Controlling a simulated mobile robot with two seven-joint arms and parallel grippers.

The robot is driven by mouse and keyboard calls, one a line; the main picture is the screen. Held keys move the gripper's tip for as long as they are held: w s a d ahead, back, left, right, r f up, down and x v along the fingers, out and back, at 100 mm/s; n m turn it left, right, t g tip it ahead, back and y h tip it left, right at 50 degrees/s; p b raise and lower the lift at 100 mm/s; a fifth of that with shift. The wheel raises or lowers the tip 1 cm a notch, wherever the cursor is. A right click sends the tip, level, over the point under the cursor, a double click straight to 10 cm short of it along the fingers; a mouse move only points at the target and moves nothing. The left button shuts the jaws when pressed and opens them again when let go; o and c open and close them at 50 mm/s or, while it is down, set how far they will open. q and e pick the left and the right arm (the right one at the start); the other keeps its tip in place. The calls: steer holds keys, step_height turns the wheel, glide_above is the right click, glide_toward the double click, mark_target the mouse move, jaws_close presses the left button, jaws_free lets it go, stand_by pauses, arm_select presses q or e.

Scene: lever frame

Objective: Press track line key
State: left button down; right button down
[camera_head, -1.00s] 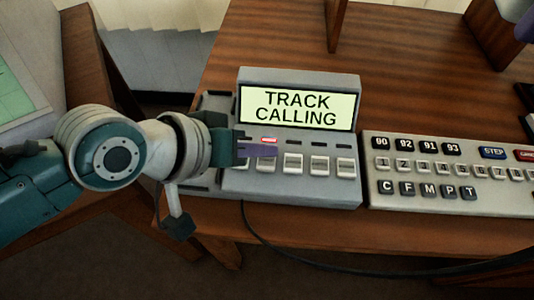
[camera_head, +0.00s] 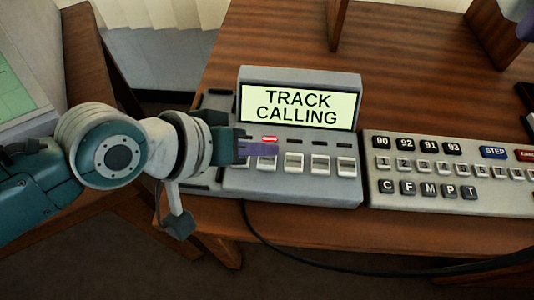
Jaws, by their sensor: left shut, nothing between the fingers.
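A grey console (camera_head: 325,189) stands on the wooden table, with a lit display (camera_head: 297,107) reading "TRACK CALLING". Below the display is a row of white keys, such as one in the middle (camera_head: 293,162), with a small indicator above each. One indicator (camera_head: 269,139) is lit red and white; the others are dark. My left gripper (camera_head: 272,150) is shut and empty. Its purple fingertips lie over the upper part of the white key (camera_head: 267,163) beneath the lit indicator; I cannot tell whether they touch it.
A pale keypad (camera_head: 450,186) with black, white, blue and red keys sits to the right of the console. A dark cable (camera_head: 330,265) runs along the table's front edge. Bare tabletop (camera_head: 410,70) lies behind the console.

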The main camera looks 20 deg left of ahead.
mark_target(262, 164)
stand_by(0.3)
arm_select(q)
steer(key=shift+f, duration=0.45)
arm_select(e)
steer(key=shift+f, duration=0.2)
arm_select(q)
steer(key=shift+f+b, duration=0.35)
steer(key=shift+b, duration=0.15)
arm_select(e)
steer(key=shift+f, duration=0.25)
arm_select(q)
steer(key=shift+r, duration=0.1)
arm_select(e)
steer(key=shift+r, duration=0.1)
arm_select(q)
steer(key=shift+r+p, duration=0.7)
steer(key=shift+p, duration=0.25)
arm_select(e)
steer(key=shift+r, duration=0.8)
